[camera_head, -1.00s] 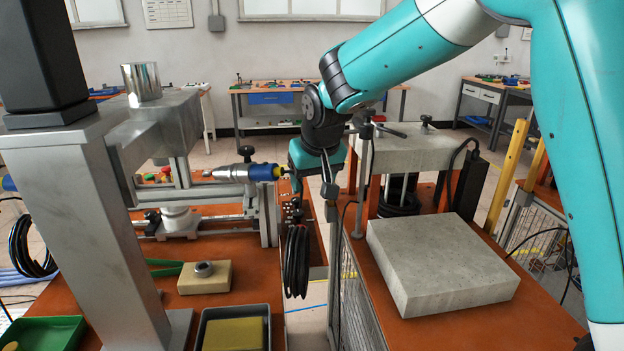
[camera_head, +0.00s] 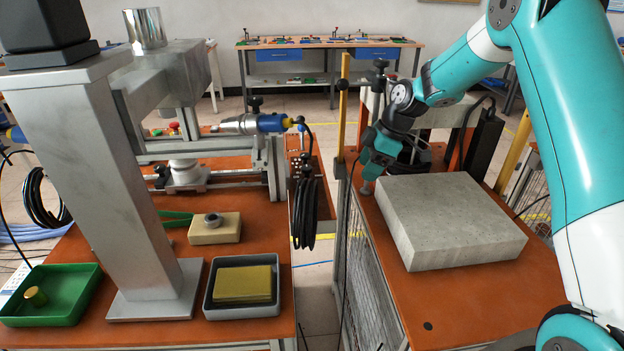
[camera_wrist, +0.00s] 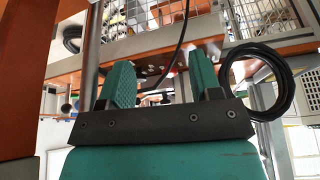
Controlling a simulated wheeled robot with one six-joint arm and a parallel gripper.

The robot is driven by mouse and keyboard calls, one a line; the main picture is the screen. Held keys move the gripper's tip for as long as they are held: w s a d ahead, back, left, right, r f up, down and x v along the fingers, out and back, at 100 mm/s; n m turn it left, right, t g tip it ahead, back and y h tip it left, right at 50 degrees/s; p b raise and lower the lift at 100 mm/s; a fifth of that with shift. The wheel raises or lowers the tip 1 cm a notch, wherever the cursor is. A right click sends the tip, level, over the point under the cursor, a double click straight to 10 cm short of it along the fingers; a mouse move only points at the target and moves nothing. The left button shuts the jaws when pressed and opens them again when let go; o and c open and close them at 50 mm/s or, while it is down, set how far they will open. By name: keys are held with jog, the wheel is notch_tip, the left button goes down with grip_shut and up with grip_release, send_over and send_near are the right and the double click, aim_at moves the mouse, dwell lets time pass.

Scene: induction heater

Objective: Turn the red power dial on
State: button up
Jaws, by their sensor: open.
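I cannot make out the red power dial in either view. My gripper (camera_head: 367,186) is at the left edge of the right-hand table, beside the grey stone block (camera_head: 448,220). In the wrist view my gripper (camera_wrist: 160,78) shows two teal fingers spread apart with nothing between them. Beyond the fingers is a brown panel (camera_wrist: 152,69) with small dark fittings, too small to tell apart. A dark cable runs down across this panel. No contact between the fingers and the panel shows.
A black cable coil (camera_head: 303,212) hangs in the gap between the tables. A grey metal column (camera_head: 105,180), a green tray (camera_head: 55,312), a grey tray (camera_head: 241,315) and a tan block (camera_head: 228,229) stand on the left table. A yellow post (camera_head: 342,115) rises near my gripper.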

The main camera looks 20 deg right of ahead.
jog(key=w+a+p, duration=0.1)
jog(key=a, duration=0.2)
jog(key=w+a+p, duration=0.1)
jog(key=a, duration=0.3)
jog(key=w+a+p, duration=0.2)
jog(key=a, duration=0.2)
jog(key=shift+a+r, duration=0.2)
jog(key=x, duration=0.4)
jog(key=shift+d+f+p, duration=0.15)
jog(key=shift+p, duration=0.25)
jog(key=shift+f, duration=0.5)
jog(key=c, duration=0.9)
